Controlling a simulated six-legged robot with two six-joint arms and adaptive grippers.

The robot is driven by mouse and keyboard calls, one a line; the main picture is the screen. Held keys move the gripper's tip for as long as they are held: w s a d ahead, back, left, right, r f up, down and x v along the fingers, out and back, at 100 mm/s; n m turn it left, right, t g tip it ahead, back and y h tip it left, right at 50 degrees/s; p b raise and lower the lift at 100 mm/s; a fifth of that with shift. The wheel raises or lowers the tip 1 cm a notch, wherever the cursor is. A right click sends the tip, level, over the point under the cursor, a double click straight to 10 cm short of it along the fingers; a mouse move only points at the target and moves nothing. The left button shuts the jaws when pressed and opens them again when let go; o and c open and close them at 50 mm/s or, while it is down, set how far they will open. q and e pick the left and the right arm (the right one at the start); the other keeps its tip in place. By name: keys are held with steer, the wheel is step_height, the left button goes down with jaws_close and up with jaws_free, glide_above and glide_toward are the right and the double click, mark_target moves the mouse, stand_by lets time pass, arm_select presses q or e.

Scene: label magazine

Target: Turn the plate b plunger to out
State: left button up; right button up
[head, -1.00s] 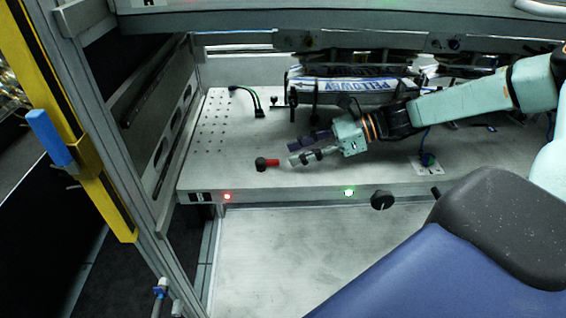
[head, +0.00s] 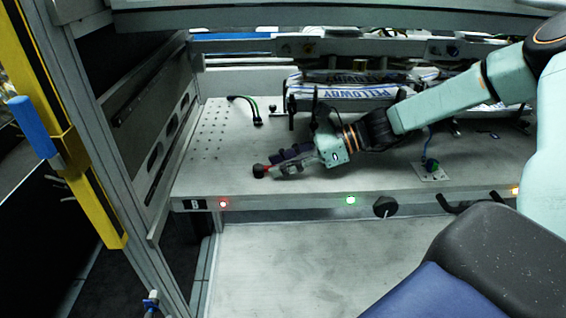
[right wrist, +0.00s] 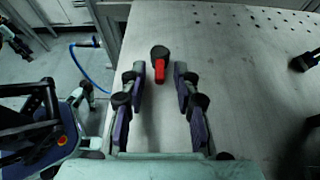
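The plunger, a black knob on a red shaft (head: 259,171), stands on the grey plate near its front left. The plate's front edge carries a "B" label (head: 197,204). My right gripper (head: 276,165) reaches in from the right, its fingertips close beside the plunger and partly covering the red shaft. In the right wrist view the plunger (right wrist: 159,66) lies between the tips of my open right gripper (right wrist: 160,76), with gaps on both sides. The red shaft points toward the palm and the black knob is at the far end.
A red light (head: 223,204), a green light (head: 350,200) and a black knob (head: 386,207) sit along the front edge. A black-and-green cable (head: 246,107) lies at the back left. A white-and-blue label roll (head: 350,88) is behind my right arm.

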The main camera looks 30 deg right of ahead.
mark_target(263, 167)
jaws_close()
stand_by(0.3)
steer(key=shift+w+d+f+n+g+b, duration=0.1)
steer(key=shift+w+f+n+g+b, duration=0.05)
steer(key=shift+n+g+b, duration=0.4)
steer(key=g+b, duration=0.1)
steer(key=n+g+y+b, duration=0.1)
steer(key=w+n+g+b, duration=0.1)
steer(key=shift+w+d+f+n+y+b, duration=0.1)
steer(key=shift+d+n+y+b, duration=0.2)
steer(key=shift+b, duration=0.1)
steer(key=shift+w+n+g+b, duration=0.4)
steer(key=shift+n+g+b, duration=0.3)
steer(key=shift+n+g, duration=0.2)
steer(key=shift+w+r+n+g+b, duration=0.1)
steer(key=shift+w+n+g+b, duration=0.15)
steer(key=shift+n+g, duration=0.35)
steer(key=shift+w+r+n+g+b, duration=0.1)
steer(key=shift+w+n+g, duration=0.2)
steer(key=shift+g, duration=0.35)
steer(key=shift+n+g, duration=0.3)
steer(key=shift+n, duration=0.05)
